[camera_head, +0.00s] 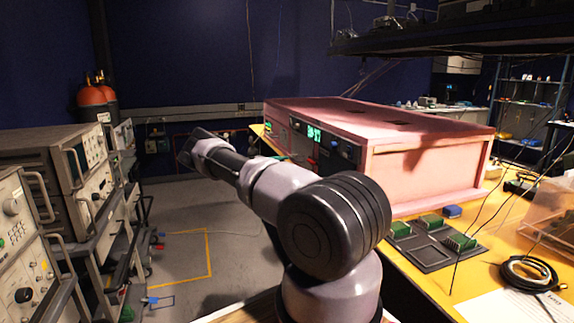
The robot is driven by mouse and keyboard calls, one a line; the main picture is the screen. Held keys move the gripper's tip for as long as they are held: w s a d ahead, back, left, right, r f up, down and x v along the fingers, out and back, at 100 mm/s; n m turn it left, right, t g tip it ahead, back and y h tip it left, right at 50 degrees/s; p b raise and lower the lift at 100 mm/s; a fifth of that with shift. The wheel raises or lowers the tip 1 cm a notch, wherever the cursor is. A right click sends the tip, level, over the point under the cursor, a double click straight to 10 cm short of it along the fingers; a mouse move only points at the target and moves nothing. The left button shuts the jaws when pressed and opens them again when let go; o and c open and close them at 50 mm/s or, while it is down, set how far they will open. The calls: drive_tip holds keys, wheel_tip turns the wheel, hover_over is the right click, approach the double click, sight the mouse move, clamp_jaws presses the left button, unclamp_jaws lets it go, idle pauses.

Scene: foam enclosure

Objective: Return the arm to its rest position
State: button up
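My arm rises from the bottom middle, bends at a large dark round joint, and reaches away to the upper left. Its far end is over the open floor, to the left of the pink foam enclosure (430,165). My gripper's fingers cannot be made out; the far end of the arm looks dark and blunt, turned away from the camera. Whether it is open, shut or holding something is not visible. The arm appears apart from the enclosure and the instruments, though its near part covers some of the enclosure's front left side.
The enclosure stands on a yellow table (420,290) with a dark tray of green boards (437,252), a coiled black cable (528,273) and a clear box (553,220). Instrument racks (70,165) line the left. A shelf (460,38) hangs above.

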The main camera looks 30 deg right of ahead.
idle(0.4)
drive_tip(key=s+a+r+m+y, duration=0.1)
drive_tip(key=s+r+m+y, duration=0.3)
drive_tip(key=s+r+y, duration=0.5)
drive_tip(key=s+a+r+t+y, duration=0.55)
drive_tip(key=s+a+r, duration=0.55)
drive_tip(key=a+r, duration=0.35)
drive_tip(key=s+a+r+n+t+y, duration=0.1)
drive_tip(key=s+a+r+t+y, duration=0.1)
drive_tip(key=s+a, duration=0.8)
drive_tip(key=s+a+r+n+t+y, duration=0.1)
drive_tip(key=s+a+r+t+y, duration=0.2)
drive_tip(key=s+a, duration=0.7)
drive_tip(key=s+r, duration=0.2)
drive_tip(key=s, duration=0.1)
drive_tip(key=shift+a+r+t, duration=0.15)
drive_tip(key=shift+a+t, duration=0.15)
drive_tip(key=shift+t, duration=0.05)
